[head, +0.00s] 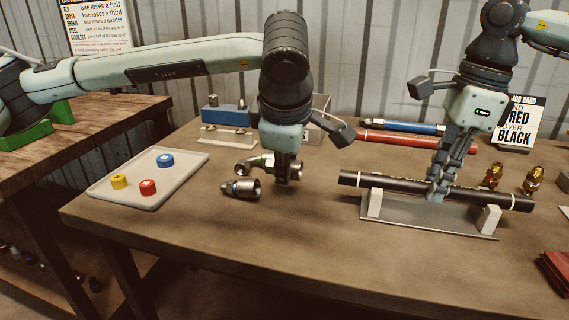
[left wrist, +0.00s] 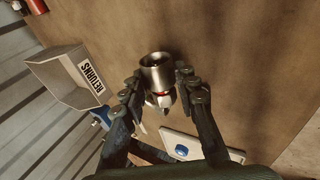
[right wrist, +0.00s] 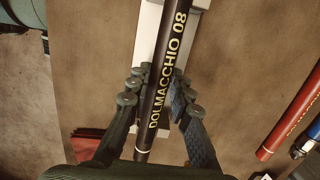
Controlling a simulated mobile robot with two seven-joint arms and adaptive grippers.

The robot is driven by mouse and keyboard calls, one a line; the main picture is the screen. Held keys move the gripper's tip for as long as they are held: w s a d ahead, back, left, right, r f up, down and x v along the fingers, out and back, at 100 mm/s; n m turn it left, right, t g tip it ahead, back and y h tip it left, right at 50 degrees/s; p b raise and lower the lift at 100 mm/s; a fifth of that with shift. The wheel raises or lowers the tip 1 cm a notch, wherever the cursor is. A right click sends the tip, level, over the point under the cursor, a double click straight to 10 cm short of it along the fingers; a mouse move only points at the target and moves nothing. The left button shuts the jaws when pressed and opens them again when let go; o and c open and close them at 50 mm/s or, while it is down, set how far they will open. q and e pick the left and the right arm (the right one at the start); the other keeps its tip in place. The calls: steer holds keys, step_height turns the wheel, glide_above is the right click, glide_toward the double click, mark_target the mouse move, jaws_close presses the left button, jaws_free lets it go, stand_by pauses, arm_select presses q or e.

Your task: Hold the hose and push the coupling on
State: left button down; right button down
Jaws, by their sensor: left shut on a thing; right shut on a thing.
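The black hose (head: 385,185) lies level across a metal cradle (head: 420,217) with two pale supports. My right gripper (head: 437,192) points down and is shut on the hose near its middle. In the right wrist view the hose (right wrist: 165,68) runs between the fingers, with yellow lettering "DOLMACCHIO 08". My left gripper (head: 283,180) is shut on a silver coupling (head: 296,171), partly hidden behind the fingers. In the left wrist view this coupling (left wrist: 158,70) shows its open sleeve and a red band. Another silver coupling (head: 241,188) with a blue band lies on the table just left.
A white tray (head: 120,198) with coloured caps is at left. A blue block (head: 226,116) and a grey returns bin (left wrist: 72,80) stand behind the left gripper. Red (head: 390,141) and blue hoses lie behind the cradle. Brass fittings (head: 493,175) stand at right.

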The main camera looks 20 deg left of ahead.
mark_target(344, 174)
arm_select(q)
steer(key=shift+d, duration=2.7)
steer(key=shift+d, duration=0.45)
steer(key=shift+d, duration=0.3)
steer(key=shift+d, duration=0.2)
steer(key=shift+d, duration=0.15)
steer(key=shift+d, duration=0.7)
arm_select(e)
steer(key=shift+a, duration=0.1)
arm_select(q)
steer(key=shift+d, duration=0.45)
steer(key=c, duration=1.1)
jaws_free()
steer(key=shift+o, duration=0.2)
steer(key=shift+a, duration=0.15)
